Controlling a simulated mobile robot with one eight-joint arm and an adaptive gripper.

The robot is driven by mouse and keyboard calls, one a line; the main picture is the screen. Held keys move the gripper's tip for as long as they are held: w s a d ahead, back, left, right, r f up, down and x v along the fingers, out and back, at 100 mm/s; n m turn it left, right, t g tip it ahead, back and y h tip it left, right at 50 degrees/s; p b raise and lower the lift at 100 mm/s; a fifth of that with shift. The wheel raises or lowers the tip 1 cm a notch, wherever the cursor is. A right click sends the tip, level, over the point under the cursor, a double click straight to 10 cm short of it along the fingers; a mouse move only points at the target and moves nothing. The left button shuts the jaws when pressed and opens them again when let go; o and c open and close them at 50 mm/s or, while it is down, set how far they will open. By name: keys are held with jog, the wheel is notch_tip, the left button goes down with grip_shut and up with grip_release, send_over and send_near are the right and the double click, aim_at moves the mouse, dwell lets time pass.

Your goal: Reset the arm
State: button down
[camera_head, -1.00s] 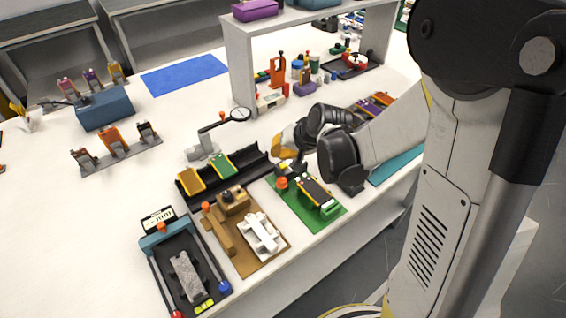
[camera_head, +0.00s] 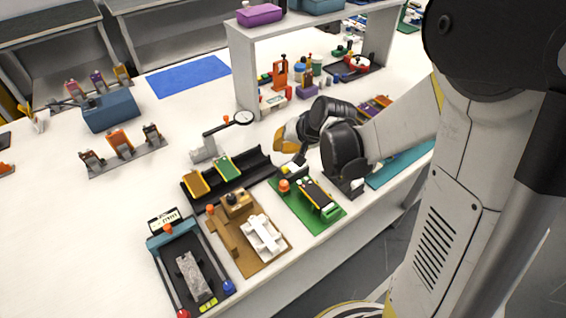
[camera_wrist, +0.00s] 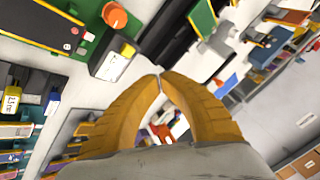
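My gripper (camera_head: 284,145) has two yellow-orange fingers and hangs above the white bench, near the far side of the green board (camera_head: 318,228). In the wrist view the fingertips of my gripper (camera_wrist: 160,76) meet, with a gap lower between the fingers and nothing held. Beyond the tips are a labelled white-and-black block (camera_wrist: 112,65) and an orange knob (camera_wrist: 115,15) by the green board's edge. My arm reaches in from the right in the head view and hides part of the bench behind it.
A black tray (camera_head: 222,190) with yellow and green pieces, a brown board (camera_head: 250,268) with a white part and a black fixture (camera_head: 182,250) stand left of my gripper. A white shelf (camera_head: 241,75) rises behind. The far-left bench has clear patches.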

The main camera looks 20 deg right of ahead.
jog(key=s+r+n+h, duration=0.1)
jog(key=s+r+n, duration=0.1)
jog(key=s+r, duration=0.4)
jog(key=s+r+n+h, duration=0.2)
jog(key=s+r, duration=0.3)
jog(key=s, duration=1)
jog(key=shift+d+r, duration=0.35)
